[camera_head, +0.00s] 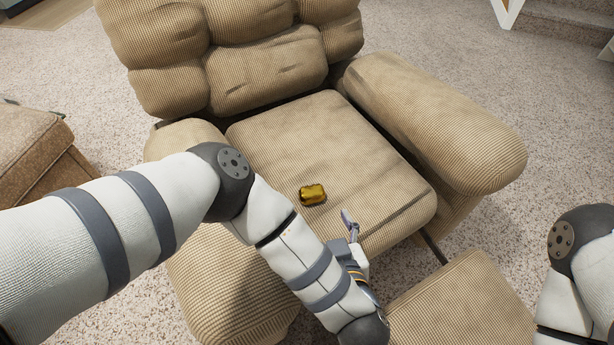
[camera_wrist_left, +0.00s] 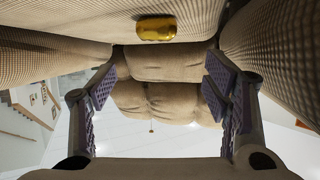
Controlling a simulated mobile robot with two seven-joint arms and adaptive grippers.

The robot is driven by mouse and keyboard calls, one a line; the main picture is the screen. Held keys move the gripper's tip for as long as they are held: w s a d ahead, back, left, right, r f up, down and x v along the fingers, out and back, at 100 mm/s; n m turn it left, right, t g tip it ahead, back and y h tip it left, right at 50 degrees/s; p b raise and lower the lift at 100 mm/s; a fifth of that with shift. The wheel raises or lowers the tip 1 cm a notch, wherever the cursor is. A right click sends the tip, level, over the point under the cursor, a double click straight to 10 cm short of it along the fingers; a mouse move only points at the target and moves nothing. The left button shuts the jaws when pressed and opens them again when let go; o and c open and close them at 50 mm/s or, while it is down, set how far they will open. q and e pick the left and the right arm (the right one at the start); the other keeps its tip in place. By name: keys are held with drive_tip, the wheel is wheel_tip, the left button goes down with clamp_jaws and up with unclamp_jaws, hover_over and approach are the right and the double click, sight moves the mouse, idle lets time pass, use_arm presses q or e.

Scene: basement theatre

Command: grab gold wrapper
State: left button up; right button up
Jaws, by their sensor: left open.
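The gold wrapper (camera_head: 313,194) is a small shiny golden packet lying on the seat cushion (camera_head: 290,140) of a beige armchair. My left gripper (camera_head: 350,226) is over the front part of the seat, to the right of and nearer than the wrapper, and apart from it. In the left wrist view, the wrapper (camera_wrist_left: 155,29) shows at the top middle, beyond the fingertips. The two fingers of the left gripper (camera_wrist_left: 158,88) are spread wide with nothing between them. My right gripper is outside the views; only part of that arm shows.
The armchair's right armrest (camera_head: 440,120) and backrest (camera_head: 230,50) rise around the seat. A raised footrest (camera_head: 460,305) stands in front. Another brown seat (camera_head: 30,155) is at the left edge. Carpet (camera_head: 450,45) lies clear behind the chair.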

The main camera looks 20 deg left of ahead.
sight(313, 195)
use_arm(q)
drive_tip(key=shift+w+a+f+b, duration=0.5)
drive_tip(key=shift+w+f+b, duration=0.1)
drive_tip(key=shift+f+b, duration=0.15)
drive_tip(key=x, duration=0.3)
drive_tip(key=b+x, duration=0.1)
drive_tip(key=x, duration=0.5)
drive_tip(key=shift+w+d, duration=0.25)
drive_tip(key=shift+d, duration=0.05)
drive_tip(key=c, duration=0.7)
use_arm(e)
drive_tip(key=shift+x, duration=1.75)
